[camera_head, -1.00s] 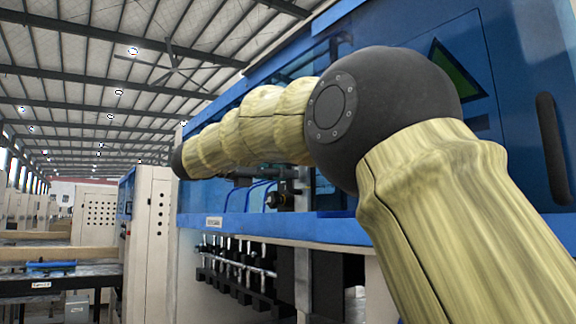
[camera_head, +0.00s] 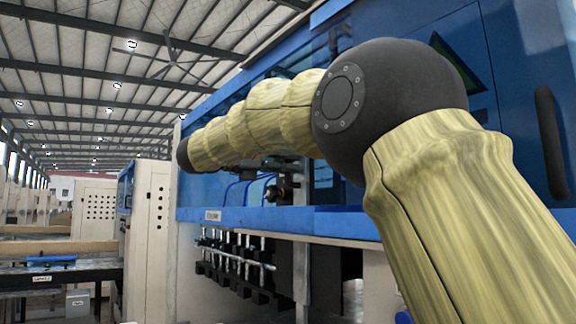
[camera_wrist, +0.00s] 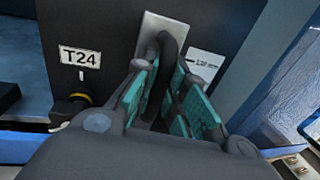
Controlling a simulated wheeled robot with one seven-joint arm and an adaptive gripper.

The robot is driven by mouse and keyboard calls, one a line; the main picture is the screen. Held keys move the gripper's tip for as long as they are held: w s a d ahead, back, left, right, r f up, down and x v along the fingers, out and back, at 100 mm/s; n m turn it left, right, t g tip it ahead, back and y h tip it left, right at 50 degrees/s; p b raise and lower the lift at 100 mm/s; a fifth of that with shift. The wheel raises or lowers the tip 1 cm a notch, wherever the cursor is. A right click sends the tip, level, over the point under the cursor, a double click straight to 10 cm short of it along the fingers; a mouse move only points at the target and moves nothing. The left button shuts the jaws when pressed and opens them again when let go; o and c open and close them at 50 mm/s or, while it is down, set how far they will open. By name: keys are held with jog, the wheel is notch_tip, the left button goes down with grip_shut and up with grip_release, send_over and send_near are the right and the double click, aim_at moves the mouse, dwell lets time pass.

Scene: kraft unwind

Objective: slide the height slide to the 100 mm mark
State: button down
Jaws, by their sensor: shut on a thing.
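In the wrist view, my gripper (camera_wrist: 166,82) has teal-padded fingers on both sides of a dark curved handle (camera_wrist: 168,50). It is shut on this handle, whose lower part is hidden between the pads. The handle stands before a pale metal plate (camera_wrist: 151,26) on a dark panel (camera_wrist: 105,25). I take the handle to be part of the height slide. A small white label (camera_wrist: 204,65) with a short dark line and tiny print sits just right of it; I cannot read the number surely. In the head view my arm hides the gripper and the slide.
A "T24" label (camera_wrist: 80,57) and a black knob with a yellow ring (camera_wrist: 72,104) are left of my gripper. A blue frame (camera_wrist: 285,95) is close on the right. In the head view, the blue machine (camera_head: 340,222) fills the right, with a row of metal rods (camera_head: 235,255) below.

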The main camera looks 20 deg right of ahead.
jog(key=shift+r, duration=1.45)
jog(key=c, duration=1.5)
grip_release()
jog(key=shift+o, duration=0.2)
jog(key=shift+b, duration=0.3)
jog(key=shift+a, duration=0.1)
jog(key=s+a, duration=0.1)
jog(key=a, duration=1)
jog(key=shift+s+a, duration=0.35)
jog(key=shift+s, duration=0.05)
jog(key=shift+f, duration=0.15)
